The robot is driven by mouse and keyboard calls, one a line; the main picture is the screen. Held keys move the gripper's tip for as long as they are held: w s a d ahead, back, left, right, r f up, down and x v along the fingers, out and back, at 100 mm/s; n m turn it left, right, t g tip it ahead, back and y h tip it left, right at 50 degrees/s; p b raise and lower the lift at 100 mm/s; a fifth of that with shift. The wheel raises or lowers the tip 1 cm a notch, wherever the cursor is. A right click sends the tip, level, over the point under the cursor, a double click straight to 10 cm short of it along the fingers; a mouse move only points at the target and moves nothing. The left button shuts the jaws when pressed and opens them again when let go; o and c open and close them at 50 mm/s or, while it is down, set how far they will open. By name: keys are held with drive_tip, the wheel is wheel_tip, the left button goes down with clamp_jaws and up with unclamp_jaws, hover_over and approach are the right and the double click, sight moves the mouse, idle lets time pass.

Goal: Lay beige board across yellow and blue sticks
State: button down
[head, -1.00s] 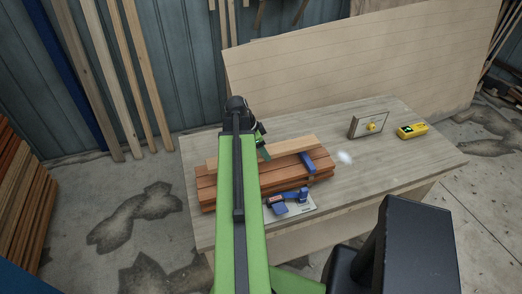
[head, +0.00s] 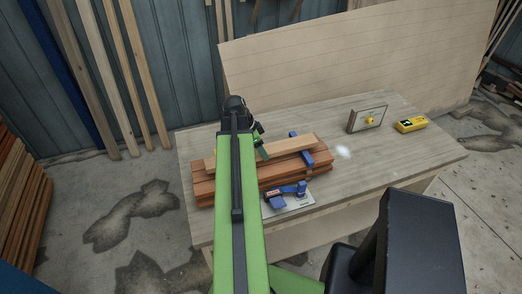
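The beige board (head: 291,145) lies lengthwise above a stack of reddish-brown boards (head: 285,177); its left end shows past my arm. A blue stick (head: 308,158) crosses under it near the right end and shows on both sides. I cannot tell whether the board touches it.
A blue tool (head: 287,193) lies on a light sheet before the stack. A framed panel with a yellow knob (head: 368,119) and a yellow device (head: 411,125) stand at the table's right. A large panel leans behind.

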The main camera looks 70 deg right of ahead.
drive_tip(key=shift+f+b, duration=0.3)
drive_tip(key=shift+f, duration=0.05)
drive_tip(key=shift+c, duration=2.1)
unclamp_jaws()
drive_tip(key=shift+r, duration=0.1)
drive_tip(key=shift+w+r+p, duration=0.1)
drive_tip(key=shift+r+p, duration=0.25)
drive_tip(key=shift+p, duration=0.1)
drive_tip(key=p+v, duration=1.5)
drive_tip(key=v, duration=0.1)
drive_tip(key=shift+a+r, duration=0.2)
drive_tip(key=shift+r, duration=0.15)
drive_tip(key=shift+f, duration=0.1)
